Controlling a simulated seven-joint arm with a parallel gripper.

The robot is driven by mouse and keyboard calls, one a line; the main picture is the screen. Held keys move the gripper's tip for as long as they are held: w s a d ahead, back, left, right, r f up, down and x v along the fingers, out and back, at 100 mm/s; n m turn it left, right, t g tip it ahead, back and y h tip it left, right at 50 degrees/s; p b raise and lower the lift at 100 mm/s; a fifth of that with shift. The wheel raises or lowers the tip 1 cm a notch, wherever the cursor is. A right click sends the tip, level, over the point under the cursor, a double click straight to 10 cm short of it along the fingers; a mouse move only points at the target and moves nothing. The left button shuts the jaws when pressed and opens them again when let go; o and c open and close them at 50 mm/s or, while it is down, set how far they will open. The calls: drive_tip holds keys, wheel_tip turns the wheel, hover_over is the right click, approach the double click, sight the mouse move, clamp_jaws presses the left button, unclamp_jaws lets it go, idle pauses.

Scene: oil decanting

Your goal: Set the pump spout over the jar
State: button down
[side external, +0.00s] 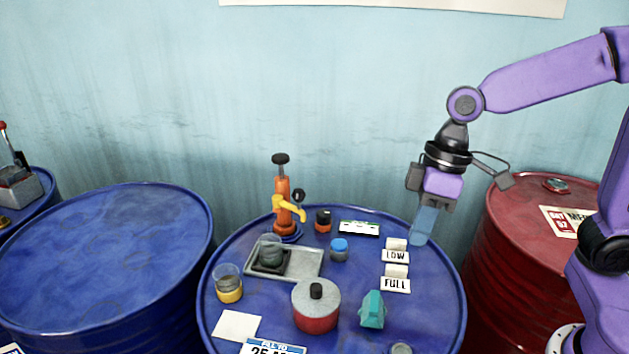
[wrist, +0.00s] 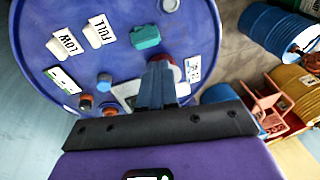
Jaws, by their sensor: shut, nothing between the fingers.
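The orange pump (side external: 283,205) stands upright at the back of the middle blue drum. Its yellow spout (side external: 291,208) points to the right and front. A glass jar (side external: 270,252) with dark contents stands in a grey tray (side external: 305,264), in front of and left of the spout tip; the spout is not above it. Another glass jar with amber contents (side external: 229,287) stands at the drum's left front. My gripper (side external: 419,238) is shut and empty above the drum's right back, well right of the pump. Its blue fingers show in the wrist view (wrist: 158,80), hiding part of the tray.
Near the gripper stand the LOW card (side external: 395,254) and FULL card (side external: 396,284). A green-white level (side external: 359,228), black-orange pot (side external: 323,219), blue-capped pot (side external: 339,249), red lidded pot (side external: 316,308) and teal block (side external: 372,310) crowd the drum top. A red drum (side external: 520,240) stands right.

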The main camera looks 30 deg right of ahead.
drive_tip(key=w+d+r+m+t+y, duration=0.1)
drive_tip(key=w+d, duration=0.1)
drive_tip(key=w, duration=0.6)
drive_tip(key=w+d+r+m+t+y, duration=0.1)
drive_tip(key=w+d+r+m, duration=0.1)
drive_tip(key=w, duration=0.7)
drive_tip(key=w+d+r+m+t+y, duration=0.1)
drive_tip(key=w+d+m, duration=0.1)
drive_tip(key=w, duration=0.6)
drive_tip(key=shift+w+d+r, duration=0.3)
drive_tip(key=shift+d, duration=0.2)
drive_tip(key=w+a+f, duration=0.1)
drive_tip(key=a+f, duration=0.7)
drive_tip(key=f, duration=0.1)
drive_tip(key=shift+w+a, duration=0.4)
